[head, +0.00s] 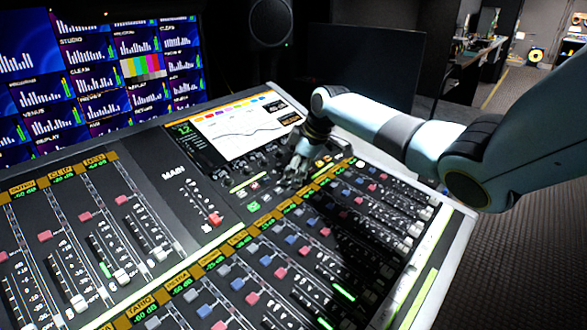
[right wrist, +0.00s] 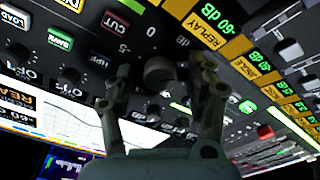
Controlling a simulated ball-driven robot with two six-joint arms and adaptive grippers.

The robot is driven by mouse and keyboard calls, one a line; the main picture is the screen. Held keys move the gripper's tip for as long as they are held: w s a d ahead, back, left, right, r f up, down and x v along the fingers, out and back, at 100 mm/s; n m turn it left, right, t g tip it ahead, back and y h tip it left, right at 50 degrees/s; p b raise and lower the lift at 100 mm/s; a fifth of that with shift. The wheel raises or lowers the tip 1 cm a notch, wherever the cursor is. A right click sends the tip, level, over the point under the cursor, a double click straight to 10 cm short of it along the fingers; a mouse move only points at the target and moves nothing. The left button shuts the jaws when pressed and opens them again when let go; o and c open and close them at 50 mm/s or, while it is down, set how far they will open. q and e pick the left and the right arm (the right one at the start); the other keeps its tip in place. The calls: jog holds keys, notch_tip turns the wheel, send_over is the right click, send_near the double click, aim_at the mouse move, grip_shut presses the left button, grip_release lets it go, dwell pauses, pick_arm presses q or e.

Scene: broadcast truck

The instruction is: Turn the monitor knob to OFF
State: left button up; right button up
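My right gripper (head: 293,177) reaches down onto the mixing console's knob section, just below the console's screen. In the right wrist view its two fingers (right wrist: 157,75) are spread, one on each side of a round dark knob (right wrist: 158,72). A gap shows between the knob and the left finger; the right finger is closer, and I cannot tell whether it touches. My left gripper is out of view.
The console (head: 150,185) carries many faders and small buttons around the gripper. Its screen (head: 245,127) lies just behind. A lit CUT button (right wrist: 117,22) and other small knobs (right wrist: 69,75) sit close to the fingers. A monitor wall (head: 100,70) stands at the back left.

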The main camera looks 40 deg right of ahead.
jog(key=a+v, duration=0.1)
jog(key=v, duration=1.1)
jog(key=shift+d, duration=0.45)
